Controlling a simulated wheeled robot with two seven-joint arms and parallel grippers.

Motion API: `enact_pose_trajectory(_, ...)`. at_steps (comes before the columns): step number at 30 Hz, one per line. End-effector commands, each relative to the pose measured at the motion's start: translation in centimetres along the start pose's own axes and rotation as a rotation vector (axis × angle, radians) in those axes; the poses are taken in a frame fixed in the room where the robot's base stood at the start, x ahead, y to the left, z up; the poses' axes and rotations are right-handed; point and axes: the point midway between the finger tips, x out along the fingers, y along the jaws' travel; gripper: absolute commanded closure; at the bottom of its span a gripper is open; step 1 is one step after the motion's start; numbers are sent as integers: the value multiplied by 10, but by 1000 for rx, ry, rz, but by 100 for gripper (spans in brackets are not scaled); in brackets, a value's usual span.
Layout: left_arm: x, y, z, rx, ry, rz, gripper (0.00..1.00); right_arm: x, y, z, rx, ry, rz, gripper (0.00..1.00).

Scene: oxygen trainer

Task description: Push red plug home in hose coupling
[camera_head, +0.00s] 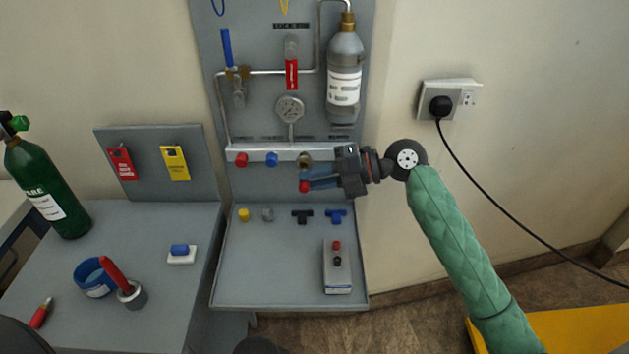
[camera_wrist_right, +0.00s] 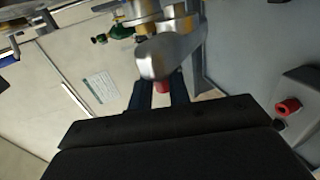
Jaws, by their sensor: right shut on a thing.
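My right gripper (camera_head: 312,183) reaches in from the right, just below the manifold bar, its blue fingers shut on the red plug (camera_head: 304,186). In the right wrist view, the plug (camera_wrist_right: 162,88) shows between the two fingertips (camera_wrist_right: 162,95), partly hidden by a silver metal part in front of it. The brass hose coupling (camera_head: 305,160) is at the right end of the bar, a little above the plug. I cannot tell whether plug and coupling touch. My left gripper is not in view.
The grey manifold bar (camera_head: 257,153) also carries a red fitting (camera_head: 242,160) and a blue fitting (camera_head: 272,160). Below, a shelf (camera_head: 285,260) holds yellow, grey, black and blue fittings and a small box (camera_head: 338,275). A green cylinder (camera_head: 50,190) stands at left.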

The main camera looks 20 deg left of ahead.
Motion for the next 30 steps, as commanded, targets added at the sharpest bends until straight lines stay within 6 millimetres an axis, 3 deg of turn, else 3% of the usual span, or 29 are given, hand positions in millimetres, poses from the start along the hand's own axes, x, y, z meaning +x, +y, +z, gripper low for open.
enact_pose_trajectory(30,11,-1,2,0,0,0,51,0,-1,9,0,0,0,100)
